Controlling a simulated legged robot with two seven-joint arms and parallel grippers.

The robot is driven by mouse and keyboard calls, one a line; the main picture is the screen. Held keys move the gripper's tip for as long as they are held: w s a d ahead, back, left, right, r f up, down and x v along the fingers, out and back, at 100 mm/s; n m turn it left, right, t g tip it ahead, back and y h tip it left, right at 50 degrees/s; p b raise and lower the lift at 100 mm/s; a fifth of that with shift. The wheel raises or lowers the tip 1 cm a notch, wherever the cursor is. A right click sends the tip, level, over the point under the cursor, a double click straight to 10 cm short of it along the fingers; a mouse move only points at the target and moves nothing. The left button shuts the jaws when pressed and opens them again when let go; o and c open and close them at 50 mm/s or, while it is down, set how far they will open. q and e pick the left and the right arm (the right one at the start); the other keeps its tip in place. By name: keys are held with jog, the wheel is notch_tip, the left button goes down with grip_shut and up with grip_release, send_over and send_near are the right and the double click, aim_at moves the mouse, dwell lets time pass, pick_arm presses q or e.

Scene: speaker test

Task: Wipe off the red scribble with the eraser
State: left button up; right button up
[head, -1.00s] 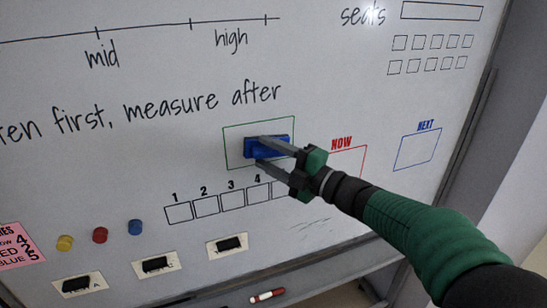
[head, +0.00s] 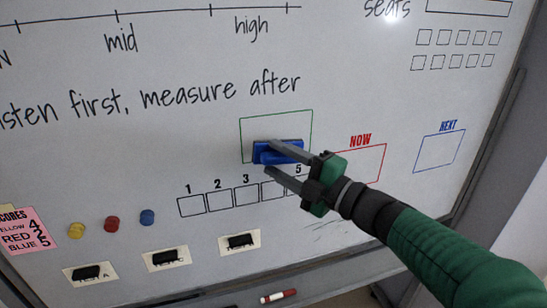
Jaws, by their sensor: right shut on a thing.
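The blue eraser (head: 291,150) is against the whiteboard (head: 200,60), over the lower part of a green outlined box (head: 276,117). My right gripper (head: 269,158) comes in from the right and is shut on the eraser, with a finger along its upper and lower sides. The fingers hide part of the eraser. I see no red scribble on the visible board; the surface behind the eraser is hidden. My left gripper is not in view.
Yellow (head: 76,230), red (head: 112,223) and blue (head: 147,217) magnets sit at lower left, above three labelled black pieces (head: 166,258). A red-and-white marker (head: 278,296) lies at the bottom ledge. A red box (head: 372,160) and blue box (head: 440,152) are at right.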

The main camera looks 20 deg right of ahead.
jog(key=shift+s, duration=0.8)
jog(key=shift+a, duration=0.25)
jog(key=shift+w, duration=0.15)
jog(key=shift+s+d, duration=0.2)
jog(key=shift+s, duration=1.45)
jog(key=shift+w+a, duration=0.1)
jog(key=shift+w, duration=0.15)
